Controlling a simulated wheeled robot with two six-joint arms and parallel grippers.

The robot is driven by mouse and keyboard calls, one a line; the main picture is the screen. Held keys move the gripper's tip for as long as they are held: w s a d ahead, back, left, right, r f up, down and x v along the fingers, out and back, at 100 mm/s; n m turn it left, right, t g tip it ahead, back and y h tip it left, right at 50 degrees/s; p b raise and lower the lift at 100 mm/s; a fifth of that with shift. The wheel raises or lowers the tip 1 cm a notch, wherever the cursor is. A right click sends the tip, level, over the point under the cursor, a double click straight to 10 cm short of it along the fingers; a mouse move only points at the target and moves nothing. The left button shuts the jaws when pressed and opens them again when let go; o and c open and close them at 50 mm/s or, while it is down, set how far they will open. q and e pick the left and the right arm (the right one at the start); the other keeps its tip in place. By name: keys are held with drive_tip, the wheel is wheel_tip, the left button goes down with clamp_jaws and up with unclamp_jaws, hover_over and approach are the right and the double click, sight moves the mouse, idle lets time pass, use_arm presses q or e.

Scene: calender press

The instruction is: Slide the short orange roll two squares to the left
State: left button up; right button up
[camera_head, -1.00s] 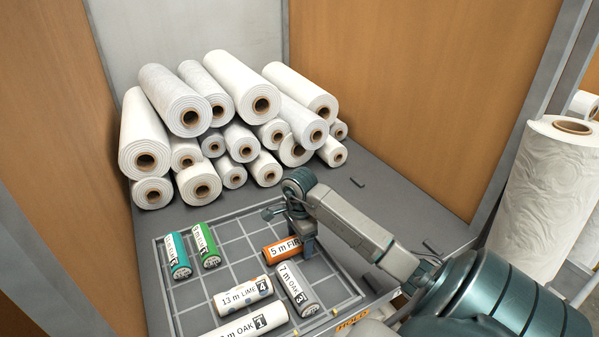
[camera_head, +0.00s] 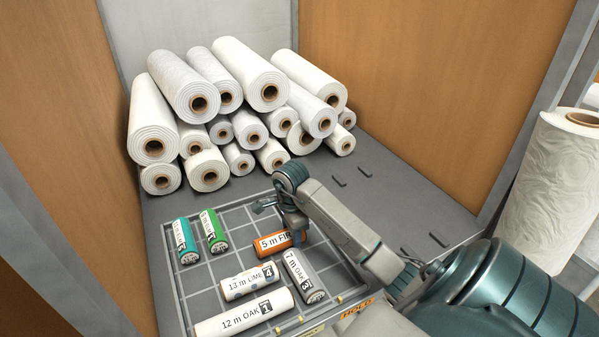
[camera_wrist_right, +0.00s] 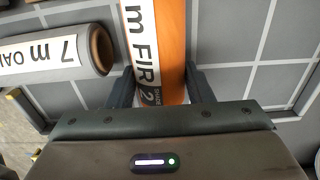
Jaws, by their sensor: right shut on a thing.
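The short orange roll (camera_head: 270,243), labelled "5 m FIR", lies crosswise on the gridded tray (camera_head: 208,298). My right gripper (camera_head: 294,232) is shut on its right end, its fingers on either side of the roll. In the right wrist view the orange roll (camera_wrist_right: 170,40) runs up between the two fingers of my right gripper (camera_wrist_right: 163,88), its label reading "FIR 2". The left end of the roll shows free in the head view; its right end is partly hidden by the gripper. My left gripper is in neither view.
A grey roll "7 m OAK" (camera_head: 303,277) lies close below the orange roll. White rolls "13 m LIME" (camera_head: 248,282) and "12 m OAK" (camera_head: 243,313) lie nearer. Teal (camera_head: 185,240) and green (camera_head: 214,231) rolls stand off to the left, with bare squares between green and orange.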

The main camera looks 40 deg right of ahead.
drive_tip(key=shift+a, duration=0.3)
drive_tip(key=o, duration=1.1)
